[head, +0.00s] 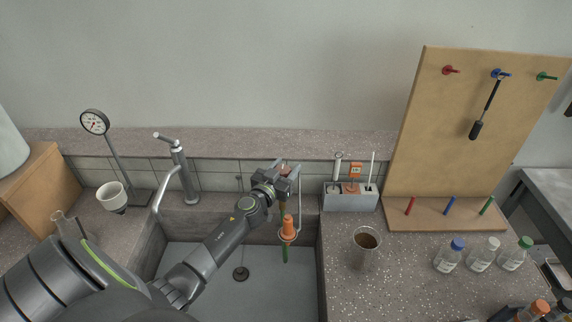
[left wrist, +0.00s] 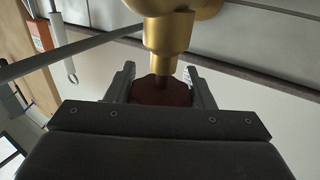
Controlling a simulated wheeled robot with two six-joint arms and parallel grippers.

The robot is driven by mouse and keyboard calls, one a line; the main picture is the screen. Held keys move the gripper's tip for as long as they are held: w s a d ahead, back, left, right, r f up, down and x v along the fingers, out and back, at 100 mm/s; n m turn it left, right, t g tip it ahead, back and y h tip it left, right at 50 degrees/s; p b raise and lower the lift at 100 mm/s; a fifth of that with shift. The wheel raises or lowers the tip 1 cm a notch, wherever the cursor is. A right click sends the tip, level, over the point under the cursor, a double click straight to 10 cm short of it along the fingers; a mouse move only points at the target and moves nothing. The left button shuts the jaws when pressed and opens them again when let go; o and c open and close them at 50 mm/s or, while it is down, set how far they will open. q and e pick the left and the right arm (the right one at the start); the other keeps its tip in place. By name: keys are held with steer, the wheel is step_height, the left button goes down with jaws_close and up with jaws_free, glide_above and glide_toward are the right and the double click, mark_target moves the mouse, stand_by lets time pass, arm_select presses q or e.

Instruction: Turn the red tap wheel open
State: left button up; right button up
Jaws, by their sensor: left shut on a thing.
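The red tap wheel (left wrist: 160,92) shows dark red in the left wrist view, between the two fingers of my left gripper (left wrist: 160,88). The brass tap body (left wrist: 166,38) rises from it at the top of that picture. In the head view my left gripper (head: 287,174) reaches over the sink to the tap at the back wall, and its jaws are shut on the wheel. In the head view the gripper hides most of the wheel and tap. How far the wheel is turned cannot be told. My right gripper is not in view.
An orange fitting with a green end (head: 288,228) hangs just below the gripper, over the sink (head: 215,262). A chrome faucet (head: 183,172) stands left.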

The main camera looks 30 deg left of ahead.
arm_select(q)
steer(key=shift+r+n+y+b, duration=0.1)
steer(key=shift+n+y+b, duration=0.5)
steer(key=shift+y, duration=0.5)
steer(key=shift+a+n+g+y, duration=0.1)
steer(key=shift+n+g+y, duration=0.2)
steer(key=o, duration=0.7)
steer(key=shift+w, duration=0.1)
steer(key=shift+c, duration=0.2)
steer(key=b+v, duration=0.2)
steer(key=v, duration=1.5)
steer(key=shift+s, duration=0.25)
